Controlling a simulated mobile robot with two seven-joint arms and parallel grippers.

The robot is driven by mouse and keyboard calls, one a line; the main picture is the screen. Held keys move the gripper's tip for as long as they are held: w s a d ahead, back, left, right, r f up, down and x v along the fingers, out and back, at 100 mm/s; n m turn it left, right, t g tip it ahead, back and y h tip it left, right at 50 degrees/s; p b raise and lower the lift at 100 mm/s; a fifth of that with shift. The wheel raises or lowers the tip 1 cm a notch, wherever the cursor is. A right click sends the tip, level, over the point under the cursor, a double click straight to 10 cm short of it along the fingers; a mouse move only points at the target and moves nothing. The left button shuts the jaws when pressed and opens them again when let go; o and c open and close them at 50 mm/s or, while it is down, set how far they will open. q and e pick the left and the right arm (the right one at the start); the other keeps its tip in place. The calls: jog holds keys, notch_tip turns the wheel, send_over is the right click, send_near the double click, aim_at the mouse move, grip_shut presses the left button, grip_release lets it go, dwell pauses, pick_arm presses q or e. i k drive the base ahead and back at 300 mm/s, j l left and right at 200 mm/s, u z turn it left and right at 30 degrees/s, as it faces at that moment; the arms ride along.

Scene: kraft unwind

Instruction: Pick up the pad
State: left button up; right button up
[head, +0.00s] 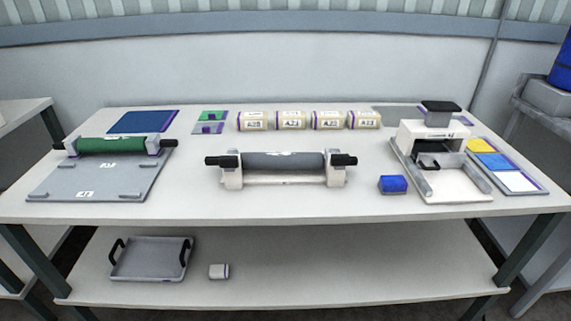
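No single thing is clearly marked as the pad. A small blue block (392,184) sits on the tabletop, just left of the white press. A flat dark blue sheet or pad (142,121) lies at the back left of the table. At the right, a board (534,173) carries yellow, blue and white flat squares side by side. Neither of my grippers is in view.
The table (290,204) holds a grey roller on a white stand (282,165), a green roller on a grey plate (104,162), several labelled rolls (290,121) and a white press (437,150). The front tabletop is clear.

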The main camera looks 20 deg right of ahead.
aim_at(394, 184)
jog(key=z, duration=1.35)
